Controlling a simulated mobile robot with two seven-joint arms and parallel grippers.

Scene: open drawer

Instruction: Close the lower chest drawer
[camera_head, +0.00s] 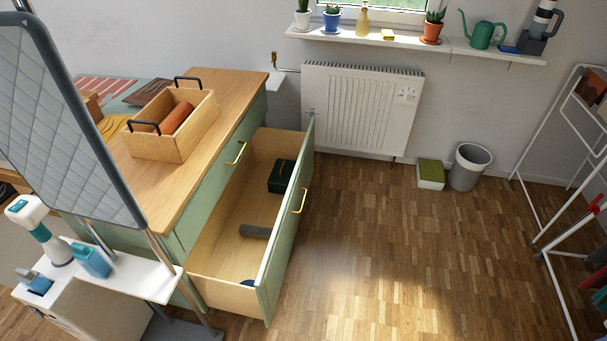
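The green chest with a wooden top (236,88) stands at the left of the head view. Its lower drawer (287,235) is pulled far out to the right, with a green front and a brass handle (300,201). Inside the drawer lie a dark green box (281,176), a grey roll (255,231) and a small dark blue thing (248,282), partly hidden by the drawer front. The upper drawer, with its own brass handle (237,153), is shut. Neither of my grippers is in view.
Wooden floor (400,240) is clear right of the drawer. A radiator (360,108), grey bin (468,167) and small green-topped box (431,174) are behind. A drying rack (549,240) stands right. A padded board (60,110) and white shelf (130,275) stand front left.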

